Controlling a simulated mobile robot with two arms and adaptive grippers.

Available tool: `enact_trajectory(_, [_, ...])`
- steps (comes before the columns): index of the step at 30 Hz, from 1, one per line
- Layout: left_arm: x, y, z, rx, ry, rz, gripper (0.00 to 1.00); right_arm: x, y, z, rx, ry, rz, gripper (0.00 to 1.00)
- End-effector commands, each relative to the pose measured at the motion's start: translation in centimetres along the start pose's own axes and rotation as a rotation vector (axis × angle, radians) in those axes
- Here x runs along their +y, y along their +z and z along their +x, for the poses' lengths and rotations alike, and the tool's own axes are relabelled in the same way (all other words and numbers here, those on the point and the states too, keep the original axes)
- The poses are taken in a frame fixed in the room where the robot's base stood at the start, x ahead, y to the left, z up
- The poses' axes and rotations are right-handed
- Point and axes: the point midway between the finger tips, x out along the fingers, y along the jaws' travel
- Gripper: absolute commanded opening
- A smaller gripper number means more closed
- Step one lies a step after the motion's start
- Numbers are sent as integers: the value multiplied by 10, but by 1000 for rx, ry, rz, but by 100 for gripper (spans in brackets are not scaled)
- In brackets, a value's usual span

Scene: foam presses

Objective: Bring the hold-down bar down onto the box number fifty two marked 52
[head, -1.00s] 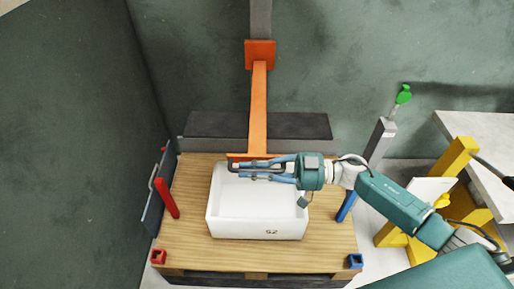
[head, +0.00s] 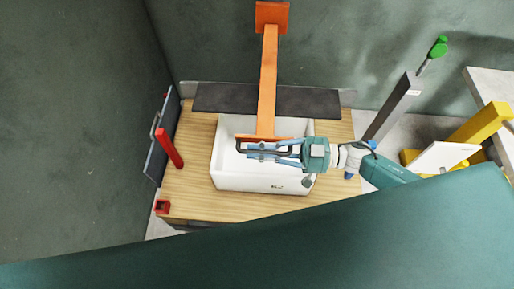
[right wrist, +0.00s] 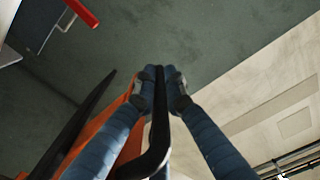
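The white open box (head: 228,176) stands on a wooden board; its front marking is blurred now but read 52 earlier. The orange hold-down bar (head: 268,85) slants down from its orange bracket on the back wall, and its lower end is over the box opening. I cannot tell whether it touches the box. My right gripper (head: 250,150) is at the bar's lower end, over the box. In the right wrist view its blue fingers (right wrist: 162,85) close from both sides on the black handle (right wrist: 159,125) of the bar. My left gripper is not in view.
The wooden board (head: 188,160) has a dark strip (head: 215,100) behind it, a red handle (head: 169,148) on the left and a red corner block (head: 162,207). A grey post (head: 392,108) with a green knob (head: 438,47) and yellow supports (head: 485,122) stand at right.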

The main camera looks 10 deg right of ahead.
Motion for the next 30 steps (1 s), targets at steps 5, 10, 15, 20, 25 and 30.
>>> enact_trajectory(5, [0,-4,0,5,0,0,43,0,-1,0,0,0,-1,29])
enact_trajectory(10, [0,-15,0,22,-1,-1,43,0,-1,0,1,-1,-1,29])
enact_trajectory(15, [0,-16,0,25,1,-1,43,0,0,-9,-2,-1,0,29])
enact_trajectory(20, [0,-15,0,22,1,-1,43,0,1,-36,-5,1,1,29])
enact_trajectory(25, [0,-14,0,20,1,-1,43,0,1,-74,-4,2,1,29])
enact_trajectory(30, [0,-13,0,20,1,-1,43,0,0,-104,-2,1,1,29])
